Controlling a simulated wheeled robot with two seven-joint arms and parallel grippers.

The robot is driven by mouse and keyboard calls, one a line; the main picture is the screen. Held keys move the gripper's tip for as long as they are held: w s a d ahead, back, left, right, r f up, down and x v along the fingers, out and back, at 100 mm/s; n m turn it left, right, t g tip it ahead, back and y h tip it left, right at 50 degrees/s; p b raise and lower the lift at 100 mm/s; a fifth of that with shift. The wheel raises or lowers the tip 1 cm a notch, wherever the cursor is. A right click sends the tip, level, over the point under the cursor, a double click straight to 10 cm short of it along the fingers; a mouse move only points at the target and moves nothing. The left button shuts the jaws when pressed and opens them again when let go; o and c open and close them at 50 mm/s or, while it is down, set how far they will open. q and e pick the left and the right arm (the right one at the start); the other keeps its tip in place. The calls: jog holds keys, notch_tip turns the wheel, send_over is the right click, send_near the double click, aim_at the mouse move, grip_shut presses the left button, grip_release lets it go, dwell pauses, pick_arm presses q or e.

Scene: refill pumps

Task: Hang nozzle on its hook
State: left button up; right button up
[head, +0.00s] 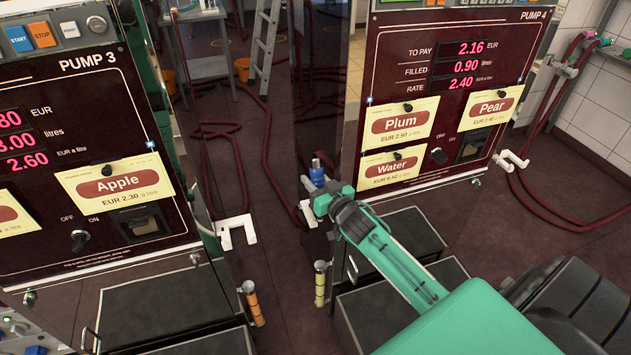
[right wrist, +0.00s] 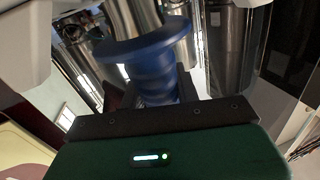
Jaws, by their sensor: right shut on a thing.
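A blue nozzle (head: 317,174) is at the left side of Pump 4, next to a white hook (head: 308,212) on that side. My right gripper (head: 322,192) is shut on the nozzle. In the right wrist view the nozzle (right wrist: 150,62) shows as a blue ringed body with a metal part above it, between the dark jaws. In the head view the nozzle looks close above the hook. I cannot tell whether they touch. My left gripper is not in view.
Pump 3 (head: 75,120) stands at the left with its own white hook (head: 237,232). Pump 4 (head: 440,100) stands at the right, with another white hook (head: 510,160) on its right side. Dark red hoses (head: 268,150) lie on the floor between the pumps. A ladder (head: 265,45) stands behind.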

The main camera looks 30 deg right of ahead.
jog(key=shift+f, duration=0.35)
jog(key=shift+f+b, duration=0.75)
jog(key=shift+f, duration=0.1)
jog(key=o, duration=1)
jog(key=shift+s+d, duration=0.15)
jog(key=shift+o, duration=0.9)
jog(key=shift+f, duration=0.1)
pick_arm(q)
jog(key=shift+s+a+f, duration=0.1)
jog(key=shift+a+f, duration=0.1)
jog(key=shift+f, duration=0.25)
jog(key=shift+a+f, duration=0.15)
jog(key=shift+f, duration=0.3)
pick_arm(e)
jog(key=shift+f, duration=0.1)
jog(key=shift+a, duration=0.2)
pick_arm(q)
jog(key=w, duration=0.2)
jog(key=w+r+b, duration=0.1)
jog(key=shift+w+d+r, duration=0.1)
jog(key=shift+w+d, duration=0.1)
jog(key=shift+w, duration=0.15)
pick_arm(e)
jog(key=s, duration=1.3)
jog(key=shift+s+d+r, duration=0.25)
jog(key=shift+s+r, duration=0.05)
jog(key=shift+s, duration=0.1)
